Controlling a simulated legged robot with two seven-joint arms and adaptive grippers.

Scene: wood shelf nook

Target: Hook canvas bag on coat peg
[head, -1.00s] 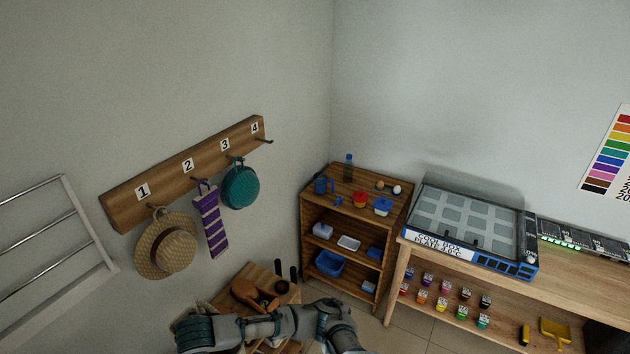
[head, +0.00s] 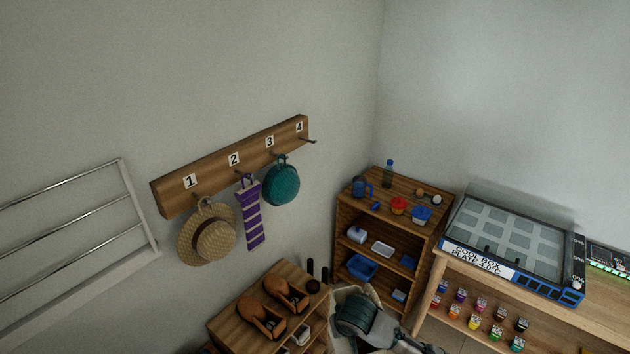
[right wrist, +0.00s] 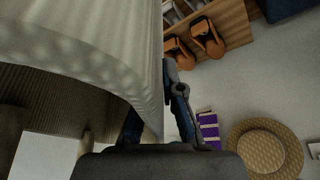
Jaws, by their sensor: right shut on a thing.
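The coat rack (head: 170,201) is a wooden board on the left wall with pegs numbered 1 to 4. Peg 4 (head: 308,140) at the right end is bare. My right gripper (head: 357,314) is at the bottom of the head view, below and right of the rack. It is shut on the canvas bag, whose pale cloth fills the left of the right wrist view (right wrist: 90,45). In the head view only a little pale cloth (head: 341,293) shows by the gripper; the rest is hidden or out of frame. My left gripper is not in view.
A straw hat (head: 212,240), purple striped cloth (head: 252,226) and round teal bag (head: 282,184) hang on pegs 1 to 3. A low wooden shelf with brown shoes (head: 262,322) stands below. A wooden shelf unit (head: 345,212) and a bench with a cool box (head: 510,277) stand right.

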